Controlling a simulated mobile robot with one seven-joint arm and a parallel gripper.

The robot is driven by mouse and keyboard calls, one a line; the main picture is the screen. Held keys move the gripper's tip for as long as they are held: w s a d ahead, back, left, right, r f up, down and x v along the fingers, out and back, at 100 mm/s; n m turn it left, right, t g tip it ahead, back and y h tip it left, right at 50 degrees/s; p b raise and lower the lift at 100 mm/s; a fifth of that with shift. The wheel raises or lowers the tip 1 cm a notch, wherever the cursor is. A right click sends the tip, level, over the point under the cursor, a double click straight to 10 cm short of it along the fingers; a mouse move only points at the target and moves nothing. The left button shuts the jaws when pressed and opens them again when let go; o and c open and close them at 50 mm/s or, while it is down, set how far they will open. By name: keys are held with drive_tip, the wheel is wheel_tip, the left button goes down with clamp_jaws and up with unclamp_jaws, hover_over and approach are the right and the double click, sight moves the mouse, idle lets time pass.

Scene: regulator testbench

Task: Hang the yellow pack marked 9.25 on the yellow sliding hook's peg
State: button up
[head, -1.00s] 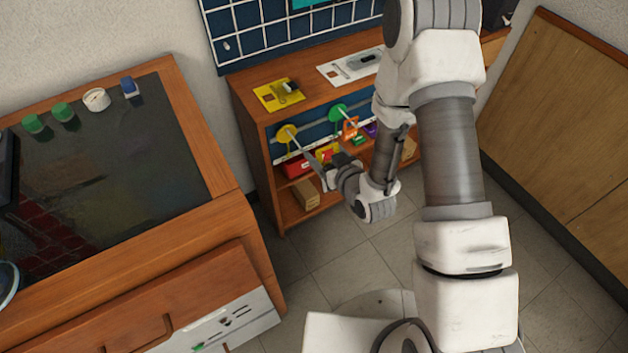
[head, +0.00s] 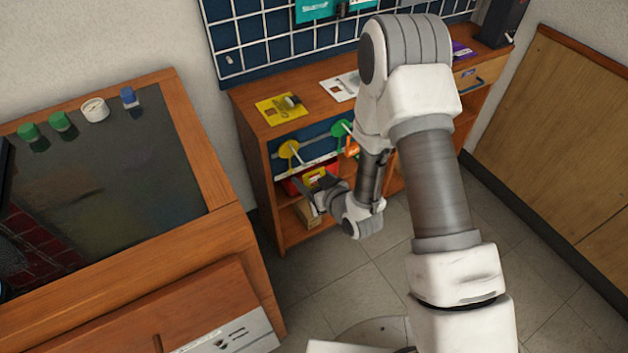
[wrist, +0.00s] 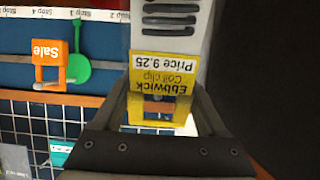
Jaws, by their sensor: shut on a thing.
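The yellow pack (wrist: 160,85) shows in the wrist view, its text upside down, reading "Ebbwick Coil clip Price 9.25". My gripper (wrist: 160,112) is shut on it, one finger at each side. In the head view my gripper (head: 313,192) is in front of the cabinet, below and slightly right of the yellow sliding hook (head: 289,150). The yellow hook has a round plate and a pale peg pointing outward. The gripper is apart from that peg. I cannot make out the yellow hook in the wrist view.
The wooden cabinet (head: 250,130) has a yellow card (head: 281,109) on top. A red container (head: 292,186) sits below the hooks. Floor before the cabinet is clear.

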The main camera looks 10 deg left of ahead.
drive_tip(key=shift+w+r+b+x, duration=0.15)
drive_tip(key=shift+r+x, duration=0.1)
drive_tip(key=shift+x, duration=0.9)
drive_tip(key=shift+w+r+b+x, duration=0.1)
drive_tip(key=shift+r+b+x, duration=0.15)
drive_tip(key=shift+x, duration=0.9)
drive_tip(key=shift+w+r+b+x, duration=0.1)
drive_tip(key=shift+r+x, duration=0.2)
drive_tip(key=shift+x, duration=0.9)
drive_tip(key=shift+a, duration=0.15)
drive_tip(key=o, duration=1.3)
drive_tip(key=shift+s, duration=0.1)
drive_tip(key=p+v, duration=0.4)
drive_tip(key=v, duration=1.3)
drive_tip(key=shift+r, duration=0.2)
